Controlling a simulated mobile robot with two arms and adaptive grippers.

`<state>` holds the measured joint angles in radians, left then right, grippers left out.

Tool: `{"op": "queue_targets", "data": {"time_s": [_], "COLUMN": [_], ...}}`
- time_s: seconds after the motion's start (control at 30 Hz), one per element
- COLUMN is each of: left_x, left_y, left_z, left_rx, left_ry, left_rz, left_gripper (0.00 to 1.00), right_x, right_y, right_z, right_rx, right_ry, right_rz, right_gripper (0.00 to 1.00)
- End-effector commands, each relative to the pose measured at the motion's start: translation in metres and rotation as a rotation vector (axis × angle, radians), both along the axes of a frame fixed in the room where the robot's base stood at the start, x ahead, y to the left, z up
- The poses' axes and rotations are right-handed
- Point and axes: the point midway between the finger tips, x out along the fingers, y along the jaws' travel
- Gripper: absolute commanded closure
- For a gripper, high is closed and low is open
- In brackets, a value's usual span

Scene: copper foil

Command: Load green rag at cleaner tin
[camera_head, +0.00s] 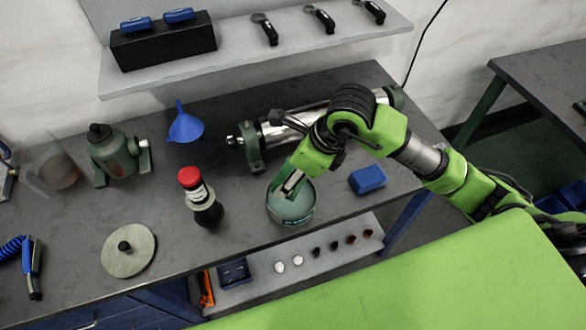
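A round grey-green tin (291,217) stands near the front edge of the grey workbench. My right arm comes in from the right, and its gripper (291,186) points down into the mouth of the tin. My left gripper is not in view.
A red-capped bottle (200,197) stands left of the tin, and a blue block (368,179) lies to its right. A metal cylinder (290,125) lies behind. A blue funnel (184,126) and a round disc with a black knob (129,262) are further left.

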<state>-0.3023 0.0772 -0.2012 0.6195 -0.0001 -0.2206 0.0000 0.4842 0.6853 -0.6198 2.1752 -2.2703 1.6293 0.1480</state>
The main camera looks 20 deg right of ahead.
Motion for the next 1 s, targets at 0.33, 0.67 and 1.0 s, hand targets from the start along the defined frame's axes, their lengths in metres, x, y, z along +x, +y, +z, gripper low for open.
{"op": "queue_targets", "data": {"time_s": [0.33,0.67,1.0], "left_x": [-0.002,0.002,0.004], "left_y": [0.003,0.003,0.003], "left_z": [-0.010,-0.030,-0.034], "left_rx": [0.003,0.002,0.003], "left_ry": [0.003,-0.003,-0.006], "left_rz": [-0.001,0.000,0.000], "left_gripper": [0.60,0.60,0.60], "right_x": [0.000,0.000,0.001], "right_y": [0.000,0.000,0.000], "right_z": [-0.016,-0.050,-0.060], "right_rx": [0.001,0.001,0.000], "right_ry": [0.004,0.003,0.001], "right_rz": [-0.033,-0.032,-0.031], "right_gripper": [0.55,0.55,0.55]}}
